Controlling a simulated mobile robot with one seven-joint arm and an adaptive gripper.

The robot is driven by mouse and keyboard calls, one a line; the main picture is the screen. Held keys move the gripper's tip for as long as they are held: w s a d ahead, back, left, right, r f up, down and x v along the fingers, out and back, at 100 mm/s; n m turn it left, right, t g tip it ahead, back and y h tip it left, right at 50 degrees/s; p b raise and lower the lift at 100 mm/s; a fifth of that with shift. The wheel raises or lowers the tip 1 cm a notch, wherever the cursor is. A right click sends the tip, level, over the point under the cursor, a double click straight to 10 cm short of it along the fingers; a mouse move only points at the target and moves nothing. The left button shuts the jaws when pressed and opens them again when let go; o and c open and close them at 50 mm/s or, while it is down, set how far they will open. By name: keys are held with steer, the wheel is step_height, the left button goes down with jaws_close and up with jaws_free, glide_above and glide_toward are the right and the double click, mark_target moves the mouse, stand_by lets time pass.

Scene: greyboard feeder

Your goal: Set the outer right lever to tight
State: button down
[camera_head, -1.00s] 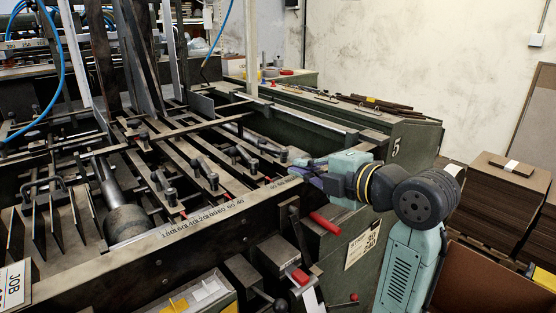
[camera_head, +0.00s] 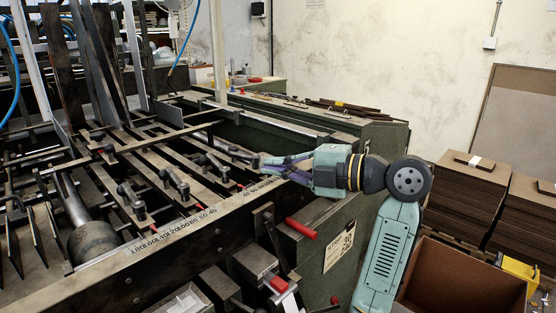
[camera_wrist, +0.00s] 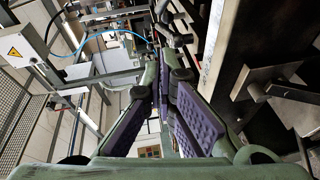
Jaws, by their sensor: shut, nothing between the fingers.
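Several black clamp levers stand on the slanted metal rails of the feeder (camera_head: 170,225) in the head view. One lever (camera_head: 135,200) is nearest the front left, another (camera_head: 176,182) is in the middle, and another (camera_head: 216,168) is further right. The rightmost lever I can make out (camera_head: 240,153) is just left of my gripper. My gripper (camera_head: 263,161) is shut and empty above the feeder's right side rail; whether it touches a lever cannot be told. In the wrist view the purple-padded fingers (camera_wrist: 163,85) converge, with dark lever-like parts (camera_wrist: 180,38) beyond their tips.
The scale rail (camera_head: 175,232) runs along the feeder's near edge, below my gripper. Greyboard stacks (camera_head: 465,190) and an open brown box (camera_head: 470,280) stand at the right.

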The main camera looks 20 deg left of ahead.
mark_target(244, 157)
steer(key=a+p, duration=0.1)
steer(key=a, duration=0.2)
steer(key=w+a+p, duration=0.1)
steer(key=a, duration=0.2)
steer(key=w+a+f+p, duration=0.1)
steer(key=a, duration=0.1)
steer(key=shift+w+a, duration=0.15)
steer(key=shift+a, duration=0.25)
steer(key=shift+w+a+f+p, duration=0.3)
steer(key=shift+w+a+p, duration=0.05)
steer(key=shift+w+p, duration=0.1)
